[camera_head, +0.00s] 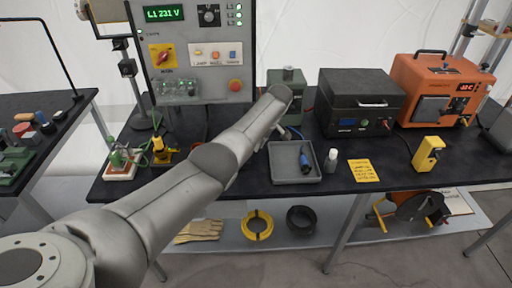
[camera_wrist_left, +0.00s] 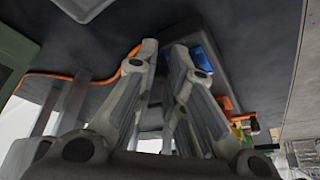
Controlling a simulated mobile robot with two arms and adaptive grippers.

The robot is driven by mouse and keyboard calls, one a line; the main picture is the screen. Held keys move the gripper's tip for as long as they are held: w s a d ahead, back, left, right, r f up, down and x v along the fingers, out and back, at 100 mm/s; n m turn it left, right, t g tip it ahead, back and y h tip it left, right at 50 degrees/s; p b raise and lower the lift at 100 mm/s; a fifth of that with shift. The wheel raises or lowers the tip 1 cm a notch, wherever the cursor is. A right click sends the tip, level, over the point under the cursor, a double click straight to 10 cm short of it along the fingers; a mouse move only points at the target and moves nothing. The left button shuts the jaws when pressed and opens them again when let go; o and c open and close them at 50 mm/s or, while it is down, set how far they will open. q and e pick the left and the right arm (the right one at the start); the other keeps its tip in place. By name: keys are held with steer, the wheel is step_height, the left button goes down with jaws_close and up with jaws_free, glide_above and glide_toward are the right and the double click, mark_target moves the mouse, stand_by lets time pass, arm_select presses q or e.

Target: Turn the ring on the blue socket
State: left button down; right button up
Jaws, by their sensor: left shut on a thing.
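My left arm reaches from the lower left across the bench to the front of a grey-green box (camera_head: 288,78); its fingers are hidden in the head view. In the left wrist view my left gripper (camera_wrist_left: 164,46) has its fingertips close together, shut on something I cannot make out. A blue part (camera_wrist_left: 205,56) shows just right of the fingertips, partly covered by a finger. I cannot tell whether it is the socket, and no ring shows clearly. My right gripper is not in view.
A control panel (camera_head: 180,28) stands behind the arm. A black case (camera_head: 352,105), an orange unit (camera_head: 440,92), a white bottle (camera_head: 331,160) and a yellow device (camera_head: 428,153) stand to the right. An orange cable (camera_wrist_left: 100,78) runs near the fingers in the left wrist view.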

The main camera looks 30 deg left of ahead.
arm_select(q)
steer(key=shift+w+a+r, duration=0.1)
steer(key=shift+a+r, duration=0.05)
stand_by(0.3)
steer(key=c, duration=1.5)
jaws_free()
steer(key=v, duration=1.1)
steer(key=shift+d+r, duration=0.3)
steer(key=shift+r, duration=0.05)
